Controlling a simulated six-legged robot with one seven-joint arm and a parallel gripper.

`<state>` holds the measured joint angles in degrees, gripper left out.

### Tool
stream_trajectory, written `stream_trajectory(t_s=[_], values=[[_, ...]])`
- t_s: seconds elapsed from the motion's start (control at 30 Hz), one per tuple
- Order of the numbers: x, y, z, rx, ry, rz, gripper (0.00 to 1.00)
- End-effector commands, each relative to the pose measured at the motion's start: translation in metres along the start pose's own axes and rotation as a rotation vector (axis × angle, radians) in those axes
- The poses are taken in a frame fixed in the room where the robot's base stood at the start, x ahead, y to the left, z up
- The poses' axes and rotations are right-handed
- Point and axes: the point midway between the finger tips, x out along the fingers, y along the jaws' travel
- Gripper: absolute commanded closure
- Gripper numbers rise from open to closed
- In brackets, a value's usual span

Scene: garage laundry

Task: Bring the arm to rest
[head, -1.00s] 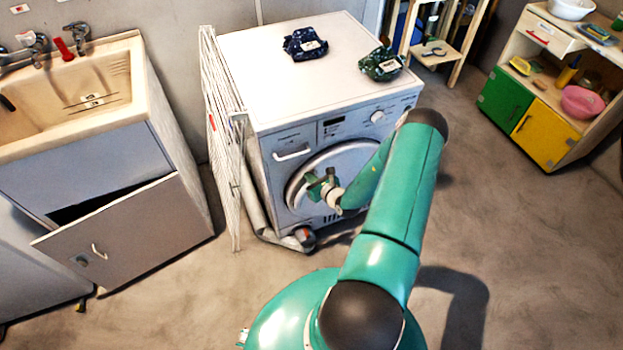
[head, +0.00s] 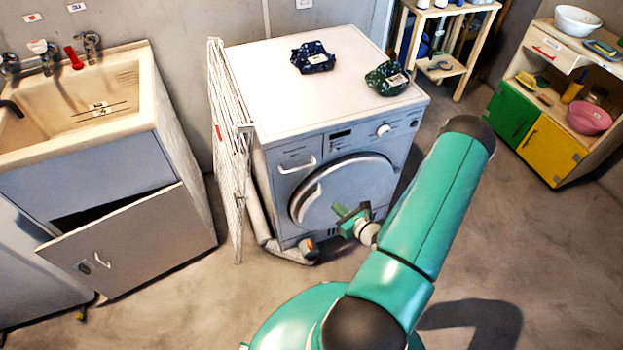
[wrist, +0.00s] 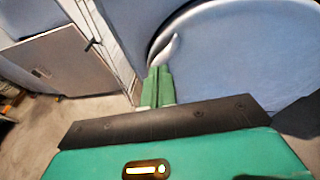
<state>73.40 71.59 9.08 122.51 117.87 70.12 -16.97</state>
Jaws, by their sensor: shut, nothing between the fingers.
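My gripper (head: 341,210) is in front of the lower part of the washing machine door in the head view. In the wrist view its two green fingers (wrist: 158,84) lie together with nothing between them, pointing toward the machine. My arm is bent, with its elbow raised to the right. The washing machine (head: 290,135) stands upright, its round door (head: 335,185) looking closed. I cannot tell for certain whether the fingertips touch the door; in the head view they appear slightly in front of it.
A folded drying rack (head: 228,150) leans at the machine's left side. A sink cabinet (head: 80,170) with its door (head: 130,245) ajar stands left. A dark blue cloth bundle (head: 313,57) and a green one (head: 387,78) lie on the machine. A shelf unit (head: 548,145) stands right; floor between is clear.

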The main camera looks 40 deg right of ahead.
Motion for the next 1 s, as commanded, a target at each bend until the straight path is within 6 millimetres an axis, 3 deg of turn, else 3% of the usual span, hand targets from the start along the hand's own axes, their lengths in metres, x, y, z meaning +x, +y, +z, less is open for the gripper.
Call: stream_trajectory(t_s=[0.23,0.37,0.57,0.7,1.0], values=[[0.000,0.000,0.001,-0.002,-0.001,0.003,1.00],[0.004,0.005,0.018,-0.048,-0.013,0.052,1.00],[0.017,0.040,0.092,-0.266,-0.058,0.289,1.00],[0.018,0.079,0.146,-0.453,-0.085,0.487,1.00],[-0.008,0.165,0.232,-0.876,-0.114,0.873,1.00]])
